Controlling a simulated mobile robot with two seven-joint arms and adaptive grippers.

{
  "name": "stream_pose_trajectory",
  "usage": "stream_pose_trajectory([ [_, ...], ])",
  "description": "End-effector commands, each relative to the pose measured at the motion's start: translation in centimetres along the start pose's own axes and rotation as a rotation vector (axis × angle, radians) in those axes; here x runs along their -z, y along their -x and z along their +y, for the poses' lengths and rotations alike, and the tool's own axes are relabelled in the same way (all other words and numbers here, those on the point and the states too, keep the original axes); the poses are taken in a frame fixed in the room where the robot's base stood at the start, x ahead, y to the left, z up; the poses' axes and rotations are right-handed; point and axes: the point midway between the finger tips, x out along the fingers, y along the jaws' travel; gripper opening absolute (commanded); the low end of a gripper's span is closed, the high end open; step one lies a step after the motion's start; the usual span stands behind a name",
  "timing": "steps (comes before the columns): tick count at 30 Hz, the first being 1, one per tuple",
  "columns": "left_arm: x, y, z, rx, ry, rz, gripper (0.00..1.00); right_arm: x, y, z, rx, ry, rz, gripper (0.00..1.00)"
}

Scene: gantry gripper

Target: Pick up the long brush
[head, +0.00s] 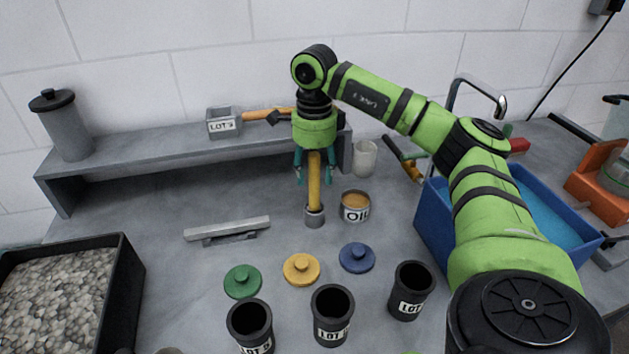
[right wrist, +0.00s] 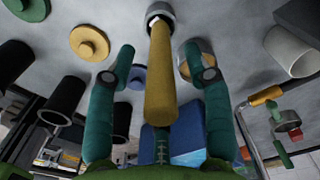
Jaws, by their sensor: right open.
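A long yellow handle (head: 314,190), which looks like the long brush, stands upright on the grey table with its lower end in or on a small grey metal cylinder (head: 314,217). Any bristles are hidden. My right gripper (head: 315,181) points straight down over it, its two teal fingers apart on either side of the handle. In the right wrist view the handle (right wrist: 160,75) runs between the open fingers (right wrist: 160,52), with a visible gap on both sides. My left gripper is not in view.
Green (head: 242,281), yellow (head: 301,269) and blue (head: 357,257) lids and black pots (head: 332,315) lie in front. A metal bar (head: 227,229) lies left. A shelf (head: 170,147) stands behind; a blue bin (head: 437,225) right.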

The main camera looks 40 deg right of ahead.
Motion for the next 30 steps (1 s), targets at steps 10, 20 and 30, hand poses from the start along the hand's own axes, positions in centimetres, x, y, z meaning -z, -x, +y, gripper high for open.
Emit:
stream_pose_trajectory([
  [10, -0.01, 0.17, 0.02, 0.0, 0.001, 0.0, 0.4, 0.05, -1.19, 0.0, 0.001, -0.001, 0.0, 0.52],
  [20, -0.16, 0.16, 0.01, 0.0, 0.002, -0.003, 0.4, 0.04, -1.16, 0.01, 0.001, -0.001, 0.0, 0.0],
  [30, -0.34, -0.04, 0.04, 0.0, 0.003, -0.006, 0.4, -0.01, -0.61, -0.03, 0.002, -0.001, -0.001, 0.0],
])
